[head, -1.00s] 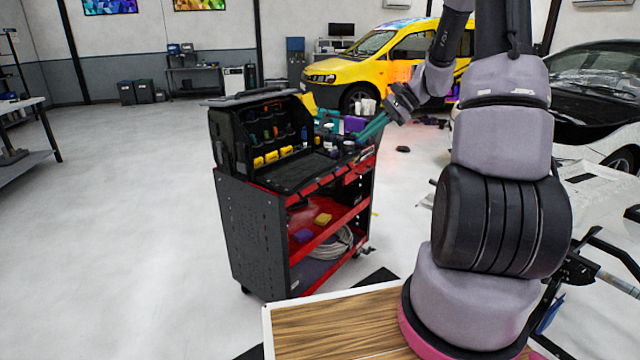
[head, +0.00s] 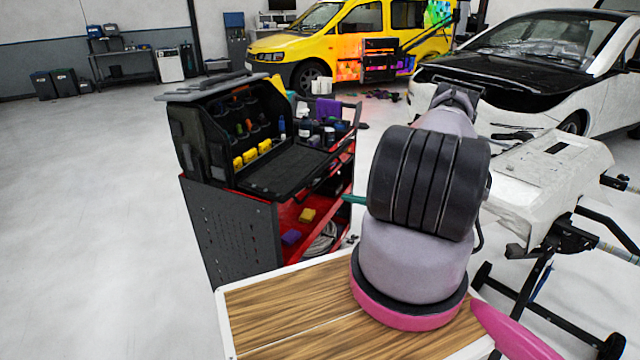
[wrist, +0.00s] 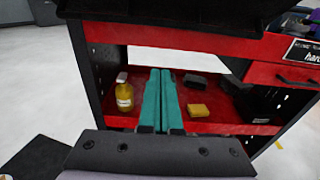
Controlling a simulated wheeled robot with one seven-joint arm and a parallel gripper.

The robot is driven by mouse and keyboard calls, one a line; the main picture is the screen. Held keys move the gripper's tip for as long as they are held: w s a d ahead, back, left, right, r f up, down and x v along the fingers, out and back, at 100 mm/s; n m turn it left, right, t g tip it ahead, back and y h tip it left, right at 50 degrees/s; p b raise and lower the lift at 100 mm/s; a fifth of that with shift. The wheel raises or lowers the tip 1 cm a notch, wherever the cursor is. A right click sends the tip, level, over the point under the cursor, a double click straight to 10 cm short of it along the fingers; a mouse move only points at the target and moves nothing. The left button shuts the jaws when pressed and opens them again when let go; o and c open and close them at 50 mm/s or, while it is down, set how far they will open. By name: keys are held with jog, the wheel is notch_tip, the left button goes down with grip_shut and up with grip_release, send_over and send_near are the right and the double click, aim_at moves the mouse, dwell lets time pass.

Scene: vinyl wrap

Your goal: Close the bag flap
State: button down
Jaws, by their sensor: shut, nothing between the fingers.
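The black tool bag (head: 222,140) stands open on top of the red and black cart. Its flap (head: 288,172) is folded down towards the cart's front and lies nearly flat, its front edge by the cart's edge. My gripper shows only as a teal finger tip (head: 353,199) beside the cart's front, lower than the flap; my arm hides the rest. In the wrist view my gripper (wrist: 163,75) has its two teal fingers together and empty, pointing at the cart's open shelf. A dark edge crosses the top of that view; I cannot tell whether it is the flap.
The cart (head: 240,230) holds bottles (head: 305,128) right of the bag. Its red shelf carries a yellow block (wrist: 198,110) and a yellow bottle (wrist: 124,93). A white-wrapped panel on a stand (head: 545,180) is at right. The floor left of the cart is clear.

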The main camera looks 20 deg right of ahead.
jog(key=w+a+r, duration=0.3)
jog(key=w+a, duration=0.2)
jog(key=w, duration=0.1)
jog(key=shift+w+a, duration=0.35)
jog(key=shift+r, duration=0.15)
dwell(0.3)
